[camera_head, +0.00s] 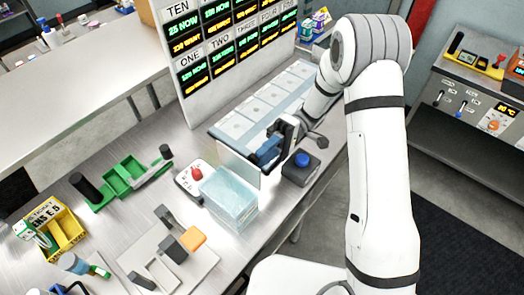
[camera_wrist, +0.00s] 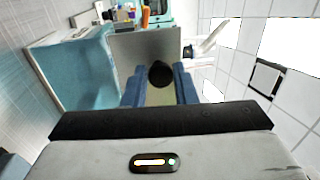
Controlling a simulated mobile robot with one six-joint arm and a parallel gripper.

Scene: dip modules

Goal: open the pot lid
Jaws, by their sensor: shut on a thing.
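My gripper (camera_head: 268,152) is over the right part of the bench, above and right of a pale blue see-through box (camera_head: 228,197). In the wrist view my gripper (camera_wrist: 158,84) has its two blue fingers on either side of a round black knob (camera_wrist: 160,73). A flat grey panel (camera_wrist: 125,46) shows behind the knob; it looks like the pot lid, but I cannot tell if they are joined. In the head view a pale panel (camera_head: 238,166) stands beside the fingers, and the knob is hidden. A teal-walled container (camera_wrist: 75,72) fills the wrist view's left.
A blue button on a dark base (camera_head: 301,168) is close right of my gripper. A red button box (camera_head: 190,178) is left. A long tiled unit (camera_head: 262,100) and a sign board (camera_head: 226,50) stand behind.

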